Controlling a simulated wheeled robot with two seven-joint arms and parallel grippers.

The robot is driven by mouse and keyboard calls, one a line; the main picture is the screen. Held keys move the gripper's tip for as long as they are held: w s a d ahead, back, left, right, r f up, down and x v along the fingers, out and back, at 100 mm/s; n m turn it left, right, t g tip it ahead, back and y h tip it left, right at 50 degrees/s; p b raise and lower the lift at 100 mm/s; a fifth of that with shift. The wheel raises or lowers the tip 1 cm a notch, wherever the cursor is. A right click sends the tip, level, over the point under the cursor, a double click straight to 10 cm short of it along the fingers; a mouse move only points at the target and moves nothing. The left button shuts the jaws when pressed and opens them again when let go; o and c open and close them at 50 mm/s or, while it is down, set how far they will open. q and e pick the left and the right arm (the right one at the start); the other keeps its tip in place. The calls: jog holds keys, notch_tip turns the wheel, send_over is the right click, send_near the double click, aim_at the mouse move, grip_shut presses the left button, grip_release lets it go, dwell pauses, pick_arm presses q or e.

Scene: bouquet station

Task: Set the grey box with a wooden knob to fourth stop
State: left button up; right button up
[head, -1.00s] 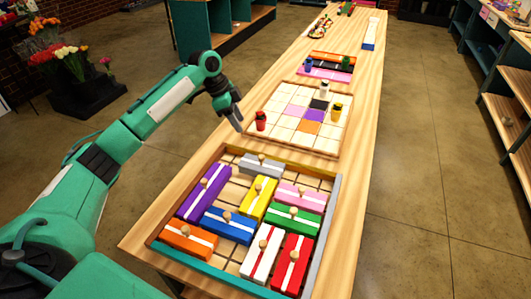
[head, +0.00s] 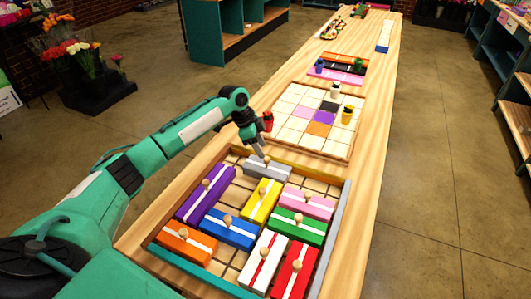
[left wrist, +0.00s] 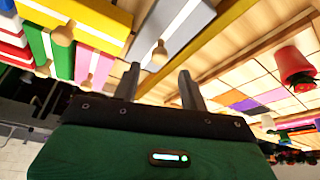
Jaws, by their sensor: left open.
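The grey box (head: 252,165), with a white stripe and a round wooden knob (head: 267,159), lies at the far side of a shallow framed tray (head: 346,205). In the left wrist view the grey box (left wrist: 180,22) is at upper middle, with its knob (left wrist: 160,53) just beyond the fingertips and between their lines. My left gripper (head: 260,152) is open and empty, low over the far edge of the tray, close to the knob. Its two fingers stand apart in the left wrist view (left wrist: 158,72). I cannot tell whether a finger touches the box. My right gripper is out of view.
Purple (head: 205,194), yellow (head: 263,200), pink (head: 308,204), blue (head: 229,230), green, orange, white and red knobbed blocks crowd the tray. Bare squares show near the grey box. Beyond is a tiled board (head: 287,128) with a red pot (head: 267,122) near my gripper.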

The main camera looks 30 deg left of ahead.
aim_at(267, 158)
pick_arm(q)
jog(key=x, duration=0.3)
jog(key=shift+d+f+p, duration=0.15)
jog(key=shift+f+p, duration=0.15)
jog(key=shift+p, duration=0.1)
jog(key=shift+w+d+f, duration=0.1)
jog(key=shift+d+f, duration=0.05)
jog(key=shift+f, duration=0.35)
grip_shut()
jog(key=a, duration=0.3)
jog(key=a+b, duration=0.1)
jog(key=a, duration=0.5)
jog(key=shift+s+a, duration=0.2)
jog(key=shift+s, duration=0.05)
jog(key=shift+d+r, duration=0.15)
